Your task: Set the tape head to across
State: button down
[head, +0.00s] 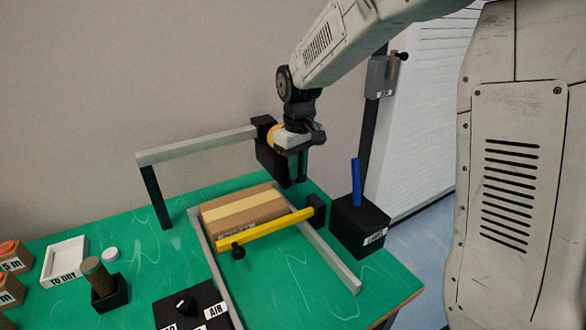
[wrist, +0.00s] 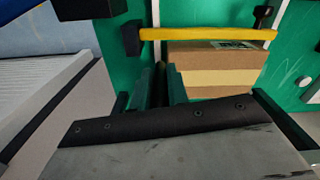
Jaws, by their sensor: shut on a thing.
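The tape head is a black block (head: 267,158) with a yellow roll beside it, at the right end of a raised grey bar (head: 195,146). My gripper (head: 296,182) is down against it on its right side. The wrist view shows the two dark fingertips (wrist: 164,82) close together, shut on a thin dark part; that it belongs to the tape head is likely, but the grip is mostly hidden.
A yellow bar (head: 275,228) with a black knob (head: 237,251) crosses beside the carton, between grey rails (head: 330,259). A black block (head: 362,224) with a blue lever stands at right. A white tray (head: 64,262) and black switch box (head: 192,305) lie left. Green table is partly clear.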

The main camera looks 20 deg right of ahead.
jog(key=shift+w+d, duration=0.2)
jog(key=shift+d, duration=0.65)
jog(key=c, duration=1.4)
grip_release()
notch_tip(320, 180, up, 8)
jog(key=shift+f, duration=0.1)
